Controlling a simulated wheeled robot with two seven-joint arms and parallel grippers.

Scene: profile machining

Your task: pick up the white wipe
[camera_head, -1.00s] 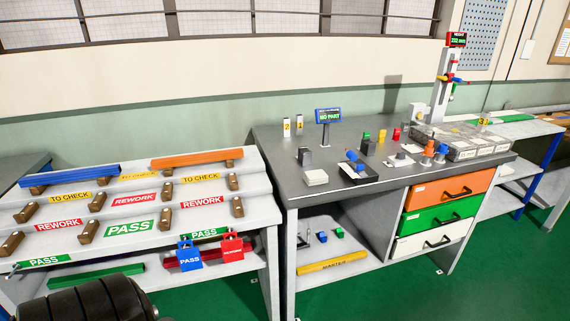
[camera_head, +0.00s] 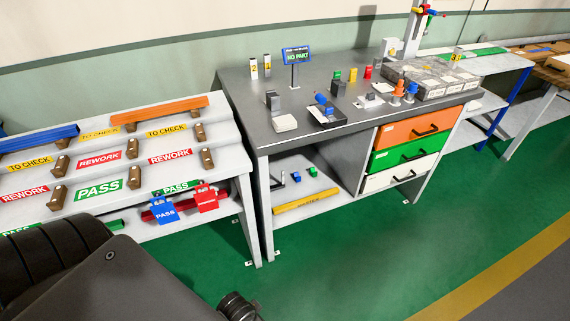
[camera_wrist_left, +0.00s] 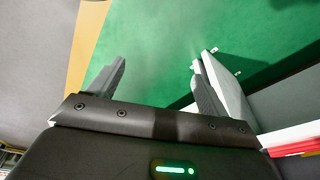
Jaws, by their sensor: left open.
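A small white stack that looks like the white wipe (camera_head: 285,123) lies flat near the front left edge of the grey workbench (camera_head: 240,95). A dark tray (camera_head: 327,117) with a blue item sits just right of it. My left arm fills the lower left of the head view, but its fingers do not show there. In the left wrist view my left gripper (camera_wrist_left: 158,75) is open and empty, its two fingers apart over green floor. The wipe is not seen in that view. My right gripper is not in view.
A stepped rack (camera_head: 225,160) with PASS, REWORK and TO CHECK labels stands left of the bench. An orange drawer (camera_head: 412,130) sits above green and white ones under the bench. A display (camera_head: 296,55) stands behind the wipe. Green floor (camera_head: 350,250) in front is clear.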

